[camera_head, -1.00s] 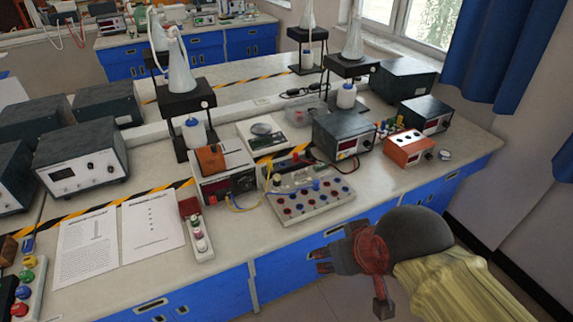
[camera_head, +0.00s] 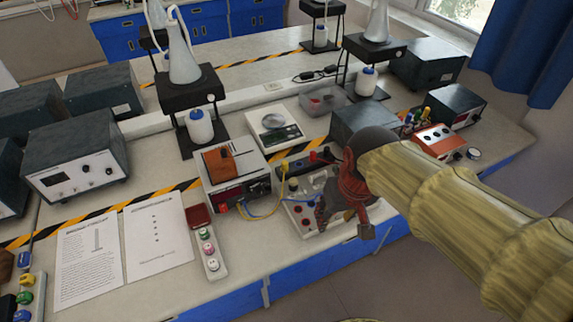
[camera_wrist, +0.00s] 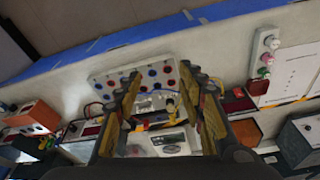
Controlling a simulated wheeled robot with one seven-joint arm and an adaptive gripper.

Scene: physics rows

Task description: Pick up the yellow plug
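A small yellow plug (camera_head: 284,168) stands upright at the back left of the white connection board (camera_head: 297,214) with red and blue sockets. In the wrist view a yellow plug (camera_wrist: 170,105) shows between the fingers, beyond them. My gripper (camera_head: 325,198) is over the right part of the board and hides much of it. In the wrist view my gripper (camera_wrist: 165,85) has its two fingers wide apart, with nothing held between them. I cannot tell the exact height of the fingertips above the board.
A power unit (camera_head: 235,178) with an orange block on top stands left of the board, with yellow and blue wires. A balance (camera_head: 273,128) stands behind. A dark box (camera_head: 362,120) and an orange-fronted meter (camera_head: 438,142) stand right. Paper sheets (camera_head: 157,238) lie left.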

